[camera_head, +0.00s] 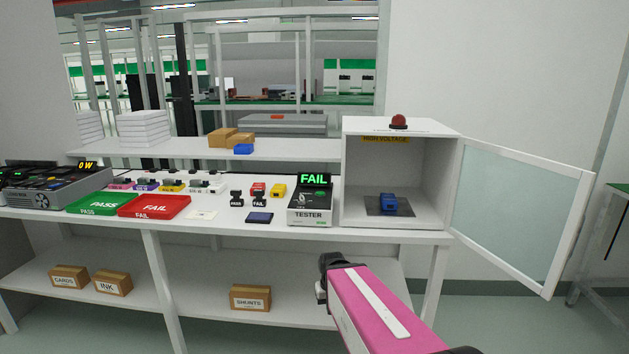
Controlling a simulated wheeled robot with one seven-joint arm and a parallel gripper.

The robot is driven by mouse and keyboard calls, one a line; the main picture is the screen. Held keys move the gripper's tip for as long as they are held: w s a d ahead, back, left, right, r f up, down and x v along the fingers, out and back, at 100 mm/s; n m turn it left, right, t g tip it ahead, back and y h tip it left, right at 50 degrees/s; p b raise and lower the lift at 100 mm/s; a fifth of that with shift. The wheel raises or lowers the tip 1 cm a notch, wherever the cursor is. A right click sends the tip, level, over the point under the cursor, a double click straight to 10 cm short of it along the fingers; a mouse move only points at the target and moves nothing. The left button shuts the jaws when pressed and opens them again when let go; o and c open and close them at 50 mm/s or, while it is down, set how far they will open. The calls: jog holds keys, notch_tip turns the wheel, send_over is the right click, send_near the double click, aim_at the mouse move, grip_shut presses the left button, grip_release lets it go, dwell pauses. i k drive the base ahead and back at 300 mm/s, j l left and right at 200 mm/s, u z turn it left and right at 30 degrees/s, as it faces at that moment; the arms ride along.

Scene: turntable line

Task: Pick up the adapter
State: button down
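A small blue block (388,203), which looks like an adapter, sits on a dark plate inside the open high voltage cabinet (351,180) at the right end of the bench.
The cabinet's glass door (505,215) stands wide open to the right. A tester (311,203) showing FAIL stands left of the cabinet. Green PASS (103,203) and red FAIL (154,206) trays lie further left. Labelled cartons sit on the lower shelf (190,302).

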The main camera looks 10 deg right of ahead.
aim_at(388, 202)
jog(key=j+z, duration=0.15)
jog(key=z, duration=0.75)
